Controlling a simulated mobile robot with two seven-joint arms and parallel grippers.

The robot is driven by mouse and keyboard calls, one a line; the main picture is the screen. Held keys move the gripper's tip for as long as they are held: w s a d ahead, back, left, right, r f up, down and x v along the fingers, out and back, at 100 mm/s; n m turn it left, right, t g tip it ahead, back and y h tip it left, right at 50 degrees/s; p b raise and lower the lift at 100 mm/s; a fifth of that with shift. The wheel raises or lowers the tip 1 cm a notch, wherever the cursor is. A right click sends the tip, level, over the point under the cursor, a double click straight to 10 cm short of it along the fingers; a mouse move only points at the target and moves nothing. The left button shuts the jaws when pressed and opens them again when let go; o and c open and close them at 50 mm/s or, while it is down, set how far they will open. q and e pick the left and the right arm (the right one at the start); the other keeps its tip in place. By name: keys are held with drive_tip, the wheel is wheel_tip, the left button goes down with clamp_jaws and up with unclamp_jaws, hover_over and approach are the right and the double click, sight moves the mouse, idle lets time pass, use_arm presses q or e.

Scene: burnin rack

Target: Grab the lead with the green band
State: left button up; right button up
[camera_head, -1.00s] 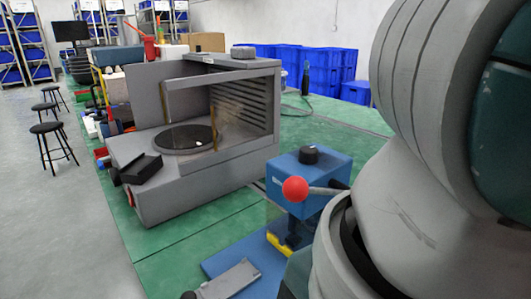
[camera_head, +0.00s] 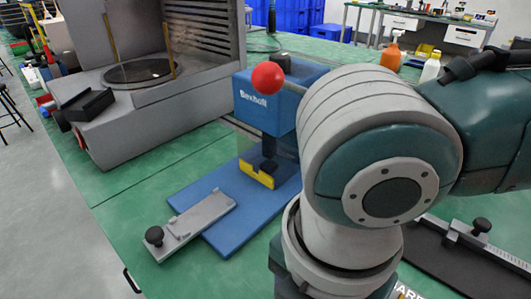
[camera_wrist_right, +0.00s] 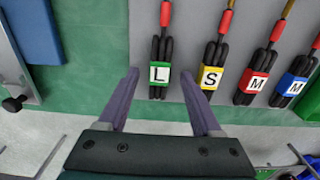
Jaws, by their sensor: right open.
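The lead with the green band (camera_wrist_right: 160,75) shows in the right wrist view, its label marked L. It lies on a grey surface, with a red sleeve above and a bundle of black ends below. My right gripper (camera_wrist_right: 158,80) is open, and its two purple fingers appear on either side of this lead in the picture. I cannot tell their height above it, and nothing is held. In the head view my right arm hides the gripper and the leads. My left gripper is not in view.
Leads with a yellow band (camera_wrist_right: 210,77), a red band (camera_wrist_right: 252,81) and a blue band (camera_wrist_right: 288,88) lie to the right, the yellow one close to my right finger. A blue press (camera_head: 262,100) stands near my arm, beside a grey chamber (camera_head: 150,110).

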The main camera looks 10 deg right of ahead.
drive_tip(key=shift+f, duration=0.15)
clamp_jaws()
idle(0.4)
